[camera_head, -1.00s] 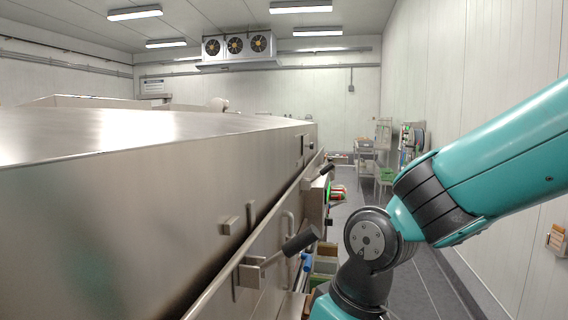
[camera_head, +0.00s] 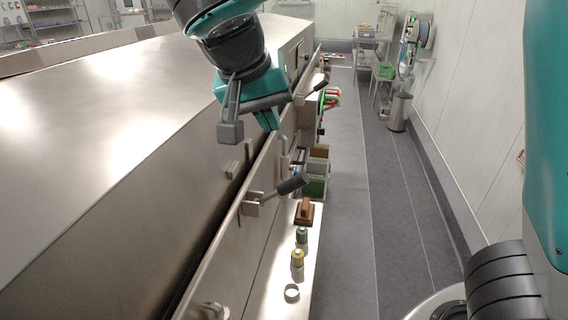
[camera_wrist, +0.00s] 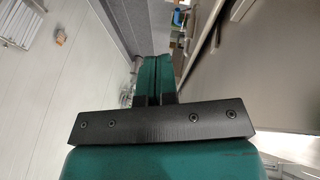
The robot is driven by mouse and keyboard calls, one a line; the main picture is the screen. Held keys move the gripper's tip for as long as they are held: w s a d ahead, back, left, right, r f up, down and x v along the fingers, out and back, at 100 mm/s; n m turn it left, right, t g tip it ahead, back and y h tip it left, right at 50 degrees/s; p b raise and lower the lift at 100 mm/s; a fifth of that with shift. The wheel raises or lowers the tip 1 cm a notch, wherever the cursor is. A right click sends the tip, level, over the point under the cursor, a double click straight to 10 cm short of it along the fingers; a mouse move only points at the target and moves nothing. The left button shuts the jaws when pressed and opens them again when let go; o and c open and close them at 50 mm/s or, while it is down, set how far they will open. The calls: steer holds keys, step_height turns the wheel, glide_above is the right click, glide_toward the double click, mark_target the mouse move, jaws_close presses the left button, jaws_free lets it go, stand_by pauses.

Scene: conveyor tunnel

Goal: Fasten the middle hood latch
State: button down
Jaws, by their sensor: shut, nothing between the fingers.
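A hood latch with a black grip (camera_head: 291,185) and a steel bracket (camera_head: 253,204) sits on the rail along the hood's lower edge. Its handle sticks out to the right, away from the hood (camera_head: 130,110). A small steel catch (camera_head: 231,167) is on the hood side just above it. I cannot tell whether the two are hooked together. A similar latch (camera_head: 319,86) sits farther along. My gripper (camera_head: 271,119) is above and beyond the nearer latch, apart from it. Its teal fingers are together and empty, as the wrist view (camera_wrist: 162,62) shows.
Below the latch, a ledge holds a brown block (camera_head: 304,211), small bottles (camera_head: 298,258) and a white ring (camera_head: 292,293). Crates (camera_head: 316,175) stand beyond. The grey aisle floor (camera_head: 350,240) is clear; a bin (camera_head: 399,112) stands by the right wall.

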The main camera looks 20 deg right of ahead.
steer(key=s+a+r+m, duration=0.1)
steer(key=s+a+r, duration=0.1)
steer(key=a, duration=0.2)
glide_above(284, 188)
step_height(284, 188, down, 11)
steer(key=shift+w+a+f, duration=0.1)
steer(key=shift+a, duration=0.05)
steer(key=shift+d+f, duration=0.2)
steer(key=shift+f, duration=0.1)
steer(key=shift+f, duration=0.1)
